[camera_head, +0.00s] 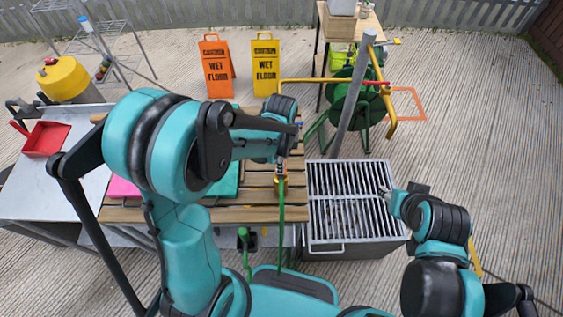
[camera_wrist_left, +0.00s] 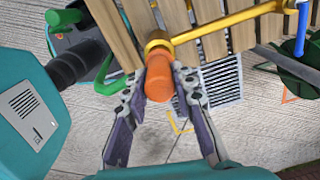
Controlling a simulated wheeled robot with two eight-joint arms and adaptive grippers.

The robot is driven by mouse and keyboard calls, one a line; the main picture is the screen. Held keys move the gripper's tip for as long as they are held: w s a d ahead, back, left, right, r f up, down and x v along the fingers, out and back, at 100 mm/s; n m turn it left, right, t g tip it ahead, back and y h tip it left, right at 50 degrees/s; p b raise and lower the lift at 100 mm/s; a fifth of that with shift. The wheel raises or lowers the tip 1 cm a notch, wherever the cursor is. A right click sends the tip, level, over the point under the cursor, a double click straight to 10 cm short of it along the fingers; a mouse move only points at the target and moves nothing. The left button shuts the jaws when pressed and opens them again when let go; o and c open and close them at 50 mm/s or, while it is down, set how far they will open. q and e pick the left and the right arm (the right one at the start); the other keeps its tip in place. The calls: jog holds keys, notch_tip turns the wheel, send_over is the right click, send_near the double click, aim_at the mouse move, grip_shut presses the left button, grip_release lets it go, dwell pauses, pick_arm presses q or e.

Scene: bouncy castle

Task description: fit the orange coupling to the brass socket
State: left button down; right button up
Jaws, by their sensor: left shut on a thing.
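My left gripper (camera_wrist_left: 160,76) is shut on the orange coupling (camera_wrist_left: 159,88), with one finger on each side of it. The brass socket (camera_wrist_left: 157,42) is at the end of a yellow pipe in the left wrist view, right at the coupling's far end. I cannot tell whether the two are joined or only lined up. In the head view the coupling (camera_head: 281,178) shows small below my left wrist, with a green hose (camera_head: 281,225) hanging from it. My right gripper (camera_head: 385,192) is over the metal grate; its fingers are too small to read.
A slatted wooden table (camera_head: 262,213) lies under the left arm. A grey grated box (camera_head: 352,242) stands to its right. A green hose reel (camera_head: 350,98) and a leaning grey post (camera_head: 354,95) are behind. Two wet floor signs (camera_head: 216,68) stand at the back.

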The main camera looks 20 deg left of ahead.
pick_arm(q)
jog(key=shift+f+b, duration=1.7)
dwell(1.8)
jog(key=c, duration=1.2)
grip_release()
jog(key=shift+o, duration=0.2)
jog(key=shift+r, duration=0.1)
notch_tip(320, 180, up, 12)
jog(key=shift+f, duration=0.1)
jog(key=shift+s+a+n, duration=0.15)
jog(key=shift+s+n, duration=0.1)
jog(key=shift+n, duration=0.05)
jog(key=s+a+f+n+t+b, duration=0.1)
jog(key=s+a+n+t+b, duration=0.3)
jog(key=n, duration=1.2)
jog(key=s+t, duration=0.3)
jog(key=s, duration=0.2)
jog(key=shift+s+a, duration=0.25)
jog(key=shift+s, duration=0.15)
